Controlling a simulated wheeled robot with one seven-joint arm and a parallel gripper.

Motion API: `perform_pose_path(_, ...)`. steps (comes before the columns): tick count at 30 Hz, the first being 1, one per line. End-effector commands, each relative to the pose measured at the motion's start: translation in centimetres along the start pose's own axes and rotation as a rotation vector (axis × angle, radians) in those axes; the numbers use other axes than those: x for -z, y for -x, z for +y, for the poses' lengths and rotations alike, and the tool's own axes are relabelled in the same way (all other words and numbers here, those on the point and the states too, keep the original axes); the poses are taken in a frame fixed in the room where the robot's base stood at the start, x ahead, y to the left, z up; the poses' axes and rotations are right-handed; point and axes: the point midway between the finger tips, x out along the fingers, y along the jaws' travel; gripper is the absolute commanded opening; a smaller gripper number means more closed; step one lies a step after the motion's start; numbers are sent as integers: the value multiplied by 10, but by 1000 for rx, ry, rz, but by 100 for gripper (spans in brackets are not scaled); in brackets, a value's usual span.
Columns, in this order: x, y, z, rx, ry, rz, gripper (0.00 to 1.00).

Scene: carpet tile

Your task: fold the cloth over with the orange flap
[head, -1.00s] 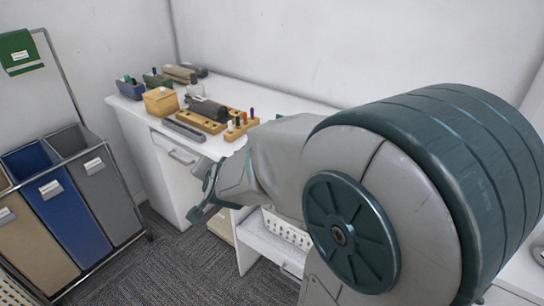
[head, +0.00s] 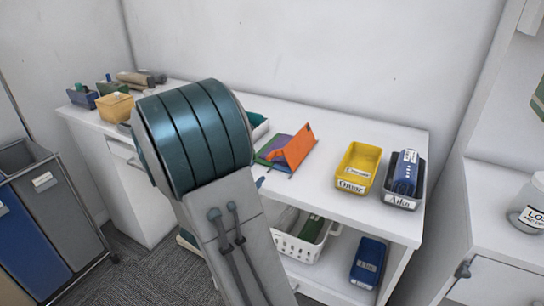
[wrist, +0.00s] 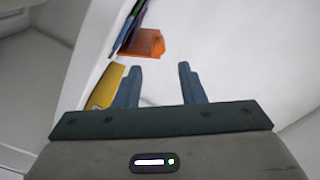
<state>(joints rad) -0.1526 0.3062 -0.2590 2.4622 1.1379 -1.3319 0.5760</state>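The cloth (head: 276,149), with purple and green parts, lies on the white table in the head view. Its orange flap (head: 297,147) stands up at a slant along the cloth's right side. In the wrist view, the orange flap (wrist: 143,45) and an edge-on strip of the cloth (wrist: 128,32) show at the upper left, beyond my fingertips. My gripper (wrist: 159,69) is open, with nothing between its fingers, apart from the flap. In the head view my arm hides most of the gripper.
On the white table (head: 330,127), a yellow bin (head: 357,167) and a dark bin (head: 417,187) holding a blue item stand right of the cloth. The yellow bin (wrist: 104,88) shows near my left finger in the wrist view. A white basket (head: 291,246) sits on the shelf below.

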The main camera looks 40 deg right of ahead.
Motion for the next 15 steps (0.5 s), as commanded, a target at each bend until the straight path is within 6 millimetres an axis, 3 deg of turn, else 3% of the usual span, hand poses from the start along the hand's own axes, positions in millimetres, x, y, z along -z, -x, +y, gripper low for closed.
perform_pose_path(9,1,-70,-1,-1,2,3,36)
perform_pose_path(15,0,-99,-1,-1,0,0,36)
